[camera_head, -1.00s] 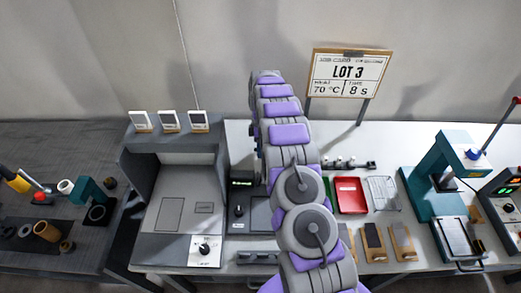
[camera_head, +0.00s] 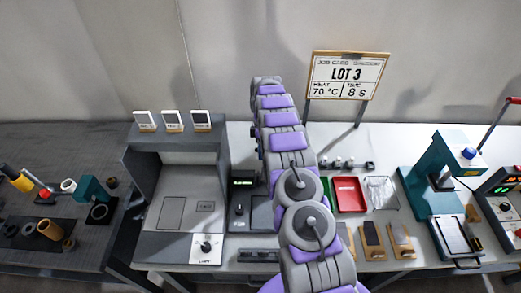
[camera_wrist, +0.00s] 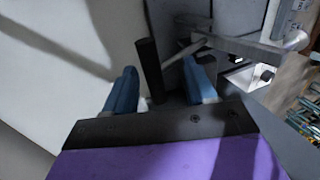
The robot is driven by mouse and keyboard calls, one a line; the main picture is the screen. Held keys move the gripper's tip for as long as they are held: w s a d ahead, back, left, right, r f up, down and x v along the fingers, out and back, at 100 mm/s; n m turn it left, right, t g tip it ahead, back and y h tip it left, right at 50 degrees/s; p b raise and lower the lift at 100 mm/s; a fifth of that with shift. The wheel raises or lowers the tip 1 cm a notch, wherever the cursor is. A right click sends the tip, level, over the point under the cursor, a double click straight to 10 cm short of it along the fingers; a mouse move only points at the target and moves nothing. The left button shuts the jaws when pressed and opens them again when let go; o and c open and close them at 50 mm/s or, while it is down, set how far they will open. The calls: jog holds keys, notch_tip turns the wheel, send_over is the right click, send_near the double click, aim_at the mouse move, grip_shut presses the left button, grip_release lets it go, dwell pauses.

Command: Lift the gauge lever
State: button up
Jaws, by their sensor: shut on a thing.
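In the wrist view my gripper (camera_wrist: 160,88) shows two blue fingers, one on each side of a dark upright rod (camera_wrist: 150,68), which I take for the gauge lever. The jaws are shut on it, although the exact contact is hard to see. A grey metal bar (camera_wrist: 186,52) with a tapered end lies right beside the rod, close to the right finger. In the head view my arm covers the middle of the bench, and neither my fingers nor the lever can be made out.
A grey hooded station (camera_head: 180,205) stands to the left. Right of my arm lie a red tray (camera_head: 348,194), a wire tray (camera_head: 382,193) and wooden blocks (camera_head: 373,238). A teal press (camera_head: 430,185) stands farther right. A LOT 3 sign (camera_head: 346,76) rises behind.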

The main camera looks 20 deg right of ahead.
jog(key=shift+o, duration=0.9)
jog(key=shift+s+d+f, duration=0.15)
jog(key=shift+f, duration=0.4)
jog(key=shift+s+d+f, duration=0.1)
jog(key=shift+f, duration=0.4)
jog(key=shift+r, duration=0.15)
jog(key=shift+w, duration=0.1)
jog(key=shift+w+r, duration=0.2)
jog(key=shift+r, duration=0.15)
jog(key=shift+c, duration=0.3)
jog(key=p+v, duration=0.2)
jog(key=v, duration=0.7)
jog(key=shift+w+r, duration=0.25)
jog(key=shift+r, duration=0.1)
jog(key=shift+c, duration=0.6)
jog(key=p+v, duration=0.2)
jog(key=p, duration=0.3)
jog(key=shift+r+p, duration=0.15)
jog(key=shift+p, duration=0.25)
